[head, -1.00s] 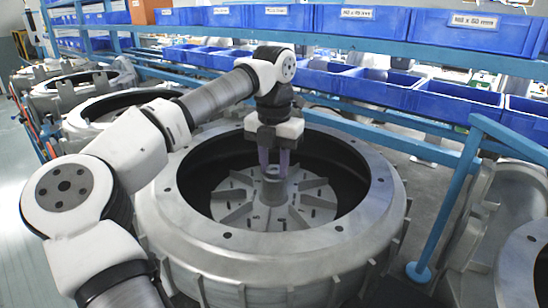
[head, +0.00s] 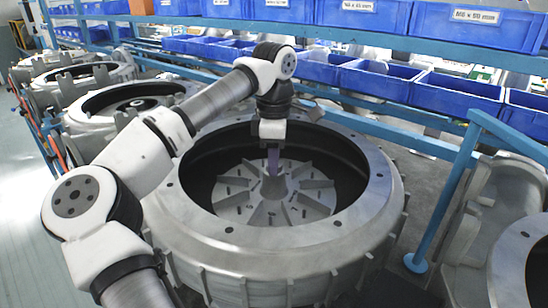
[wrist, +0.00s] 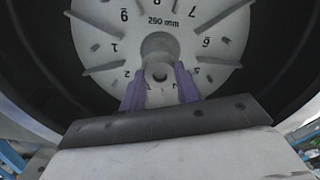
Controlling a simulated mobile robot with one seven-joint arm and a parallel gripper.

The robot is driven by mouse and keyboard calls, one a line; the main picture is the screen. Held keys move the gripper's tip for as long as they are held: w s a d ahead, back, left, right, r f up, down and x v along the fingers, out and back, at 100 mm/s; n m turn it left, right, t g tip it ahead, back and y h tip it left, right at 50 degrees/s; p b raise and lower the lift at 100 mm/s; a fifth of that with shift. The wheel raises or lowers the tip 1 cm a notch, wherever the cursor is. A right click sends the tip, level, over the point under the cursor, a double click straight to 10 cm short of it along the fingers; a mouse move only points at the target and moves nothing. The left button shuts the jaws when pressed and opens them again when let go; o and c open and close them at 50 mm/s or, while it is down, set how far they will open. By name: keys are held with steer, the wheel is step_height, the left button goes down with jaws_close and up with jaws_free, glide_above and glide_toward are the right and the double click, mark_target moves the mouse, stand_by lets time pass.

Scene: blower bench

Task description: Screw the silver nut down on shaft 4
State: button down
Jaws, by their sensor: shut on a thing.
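My gripper (head: 273,172) points down inside the ring-shaped housing, at the hub of the numbered disc (head: 308,204). In the head view its purple fingers overlap one another and hide most of the hub. A figure 4 shows partly between the fingers.
The thick metal rim of the housing (head: 368,195) surrounds the arm's end. The disc has raised radial ribs, figures and the print "290 mm". Blue bins (head: 455,96) on a rack stand behind. A blue post (head: 440,205) is at the right, other housings (head: 80,88) at the left.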

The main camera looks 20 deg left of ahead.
steer(key=m, duration=0.7)
steer(key=c, duration=1.3)
jaws_free()
